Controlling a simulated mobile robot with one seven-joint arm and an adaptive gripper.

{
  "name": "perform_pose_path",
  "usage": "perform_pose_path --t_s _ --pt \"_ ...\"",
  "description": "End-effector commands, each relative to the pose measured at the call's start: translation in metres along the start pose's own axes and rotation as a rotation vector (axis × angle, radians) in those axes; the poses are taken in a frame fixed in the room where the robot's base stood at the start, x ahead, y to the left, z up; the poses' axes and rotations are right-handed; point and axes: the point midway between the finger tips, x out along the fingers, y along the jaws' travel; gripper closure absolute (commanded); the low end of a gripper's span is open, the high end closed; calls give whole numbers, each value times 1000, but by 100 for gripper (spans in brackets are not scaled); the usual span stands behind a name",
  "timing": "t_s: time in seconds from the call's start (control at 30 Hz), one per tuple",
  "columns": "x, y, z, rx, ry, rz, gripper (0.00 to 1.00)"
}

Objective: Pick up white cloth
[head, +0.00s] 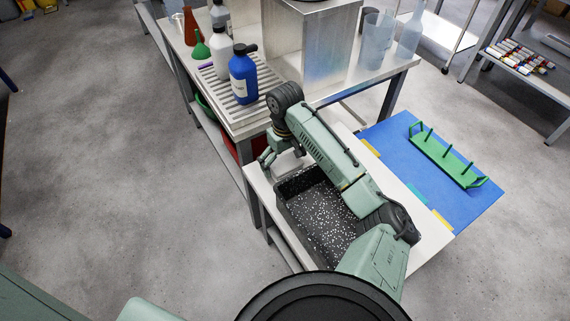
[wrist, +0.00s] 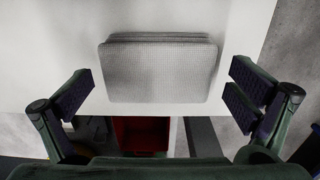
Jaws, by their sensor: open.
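The white cloth (wrist: 158,72) shows in the wrist view as a folded, waffle-textured rectangle lying on a white tabletop. My gripper (wrist: 160,92) is open, with one finger to the left and one to the right of the cloth. The fingers are apart from it, and nothing is held between them. In the head view, my gripper (head: 279,153) points down over the white table at the tray's upper end.
A black speckled tray (head: 283,203) sits on the white table (head: 420,215). A blue mat (head: 400,130) with a green rack (head: 445,158) lies to the right. A blue bottle (head: 243,78) stands on the neighbouring bench. A red bin (wrist: 140,134) shows below the table edge in the wrist view.

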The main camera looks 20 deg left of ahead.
Motion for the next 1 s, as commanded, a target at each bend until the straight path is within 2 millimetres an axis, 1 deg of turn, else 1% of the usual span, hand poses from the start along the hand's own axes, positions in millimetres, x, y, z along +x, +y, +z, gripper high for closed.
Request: perform_pose_path --t_s 0.13,0.33,1.0 --pt "10 0 0 0 -1 -1 0" --pt "11 0 0 -1 0 0 0" --pt "10 0 0 -1 0 0 44"
